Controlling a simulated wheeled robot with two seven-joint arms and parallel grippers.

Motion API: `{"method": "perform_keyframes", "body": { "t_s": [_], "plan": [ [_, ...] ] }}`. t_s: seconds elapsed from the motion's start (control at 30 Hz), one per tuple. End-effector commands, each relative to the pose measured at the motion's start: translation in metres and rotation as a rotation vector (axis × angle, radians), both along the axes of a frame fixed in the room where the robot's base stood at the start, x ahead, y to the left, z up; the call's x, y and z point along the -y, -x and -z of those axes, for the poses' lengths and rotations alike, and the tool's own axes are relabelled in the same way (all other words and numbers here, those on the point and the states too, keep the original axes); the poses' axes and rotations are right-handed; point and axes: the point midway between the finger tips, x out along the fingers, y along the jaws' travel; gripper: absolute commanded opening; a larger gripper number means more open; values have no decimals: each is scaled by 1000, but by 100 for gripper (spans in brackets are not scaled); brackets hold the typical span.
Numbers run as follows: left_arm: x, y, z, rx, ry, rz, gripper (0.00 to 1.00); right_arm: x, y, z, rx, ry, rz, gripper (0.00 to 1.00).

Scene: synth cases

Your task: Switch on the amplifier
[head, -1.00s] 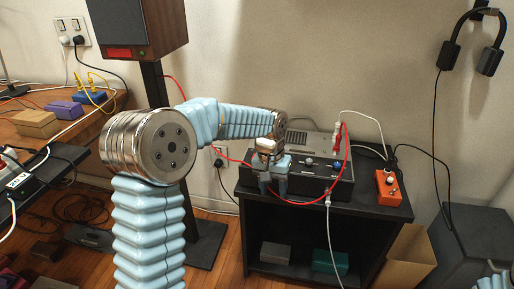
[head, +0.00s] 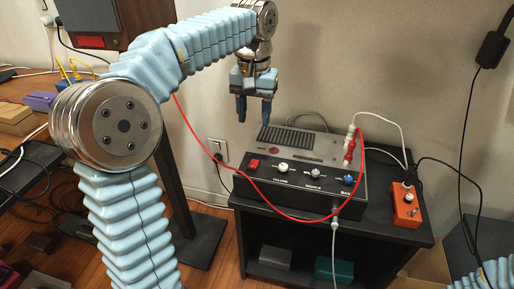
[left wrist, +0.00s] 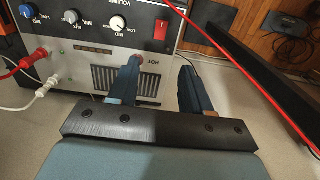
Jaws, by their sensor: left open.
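The amplifier (head: 318,160) is a dark box with a grey top, standing on a black stand. Its front has a red rocker switch (head: 254,163) at the left and several knobs (head: 284,168). I cannot tell which way the rocker is set. My left gripper (head: 254,114) is open and empty, pointing down above the amplifier's back left part, apart from the switch. In the left wrist view, its two fingers (left wrist: 158,88) are spread before the amplifier's vented top, and the red switch (left wrist: 161,30) shows beyond them. My right gripper is out of view.
A red cable (head: 268,203) loops across the amplifier's front. Plugs (head: 349,145) stand up at its right side. An orange pedal (head: 406,205) sits on the stand at the right. A black speaker post (head: 170,170) stands at the left.

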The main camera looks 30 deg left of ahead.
Motion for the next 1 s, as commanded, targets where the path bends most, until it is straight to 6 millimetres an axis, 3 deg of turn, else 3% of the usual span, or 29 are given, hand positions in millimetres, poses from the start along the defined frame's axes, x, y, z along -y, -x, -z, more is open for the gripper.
{"method": "perform_keyframes", "body": {
  "t_s": [0.5,0.7,1.0],
  "plan": [
    [0,1,107,-5,0,0,49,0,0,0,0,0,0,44],
    [0,1,127,-2,0,0,49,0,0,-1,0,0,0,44],
    [0,0,131,-1,1,0,49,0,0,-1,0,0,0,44]
  ]
}}
